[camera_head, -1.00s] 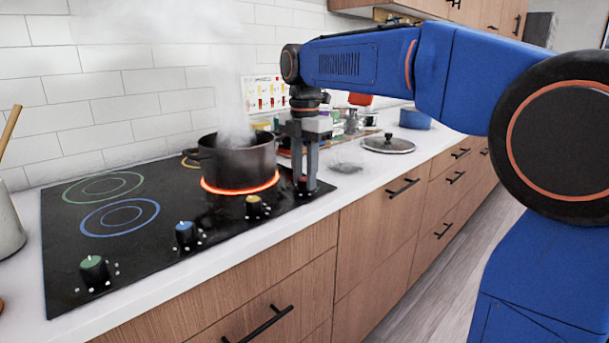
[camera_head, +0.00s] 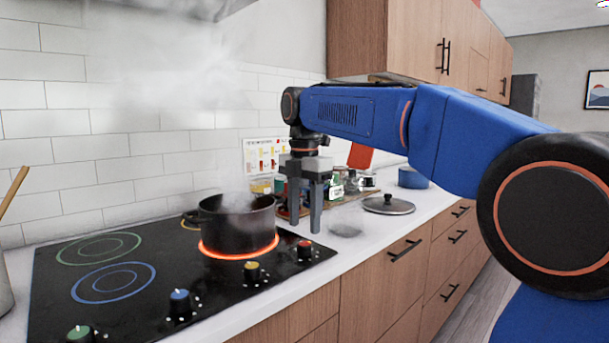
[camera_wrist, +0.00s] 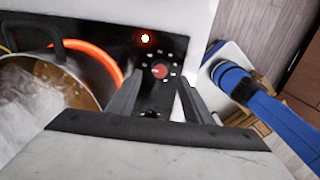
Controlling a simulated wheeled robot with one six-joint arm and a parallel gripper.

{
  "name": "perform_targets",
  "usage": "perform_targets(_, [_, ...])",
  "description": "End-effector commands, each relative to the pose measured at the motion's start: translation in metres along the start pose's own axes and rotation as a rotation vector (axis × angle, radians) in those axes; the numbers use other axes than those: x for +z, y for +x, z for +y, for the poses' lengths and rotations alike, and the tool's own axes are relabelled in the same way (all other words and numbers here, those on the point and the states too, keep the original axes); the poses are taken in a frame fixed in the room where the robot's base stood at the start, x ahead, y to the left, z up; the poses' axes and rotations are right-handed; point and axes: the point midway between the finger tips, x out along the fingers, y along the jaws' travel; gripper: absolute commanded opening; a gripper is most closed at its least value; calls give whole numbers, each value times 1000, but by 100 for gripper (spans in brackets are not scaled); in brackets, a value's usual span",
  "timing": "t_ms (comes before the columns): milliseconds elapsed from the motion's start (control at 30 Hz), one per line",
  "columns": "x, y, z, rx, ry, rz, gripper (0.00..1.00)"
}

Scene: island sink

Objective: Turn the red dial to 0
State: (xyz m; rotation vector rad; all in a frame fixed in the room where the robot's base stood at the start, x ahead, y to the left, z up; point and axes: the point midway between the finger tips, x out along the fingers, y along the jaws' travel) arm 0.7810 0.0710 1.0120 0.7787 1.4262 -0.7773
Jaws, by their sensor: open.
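The red dial (camera_head: 304,249) is the rightmost knob on the black cooktop (camera_head: 150,262), near its front right corner. In the wrist view the red dial (camera_wrist: 160,71) lies beyond and between my fingertips, ringed by white marks, with an orange light (camera_wrist: 145,38) lit beside it. My gripper (camera_head: 304,222) is open, points down and is raised above the dial, apart from it. It also shows in the wrist view (camera_wrist: 158,95). Which mark the dial points to is too small to tell.
A steaming black pot (camera_head: 237,222) stands on a glowing red burner just left of my gripper. Yellow (camera_head: 252,271), blue (camera_head: 180,303) and green (camera_head: 80,334) dials line the front edge. A glass lid (camera_head: 388,204) lies on the counter to the right.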

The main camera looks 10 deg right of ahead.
Motion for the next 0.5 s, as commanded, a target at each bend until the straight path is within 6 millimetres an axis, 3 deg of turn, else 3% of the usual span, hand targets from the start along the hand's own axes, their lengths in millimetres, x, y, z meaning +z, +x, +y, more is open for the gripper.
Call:
perform_targets(300, [0,-64,1,1,0,0,46])
perform_targets(500, [0,-98,1,1,0,0,46])
